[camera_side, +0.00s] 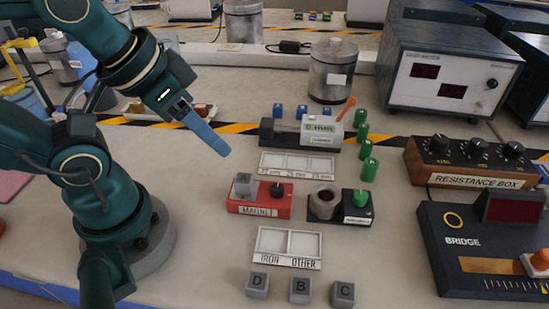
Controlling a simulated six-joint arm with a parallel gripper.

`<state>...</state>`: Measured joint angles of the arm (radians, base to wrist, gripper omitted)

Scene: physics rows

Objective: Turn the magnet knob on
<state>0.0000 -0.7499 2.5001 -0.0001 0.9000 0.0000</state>
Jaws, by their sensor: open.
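The magnet unit is a red box (258,207) labelled MAGNET, near the middle of the bench. Its small black knob (277,189) stands on the right part of its top. I cannot tell which way the knob points. My gripper (222,150), with blue fingers, is up and to the left of the magnet box, in the air and apart from it. It is open with nothing visible in it; the fingers overlap in this view.
A black unit with a round well and green knob (361,199) stands just right of the magnet box. A white tray (289,231) marked IRON and OTHER lies in front, then cubes D (257,285), B (300,290) and C (342,293). Green cylinders (369,169) stand behind right.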

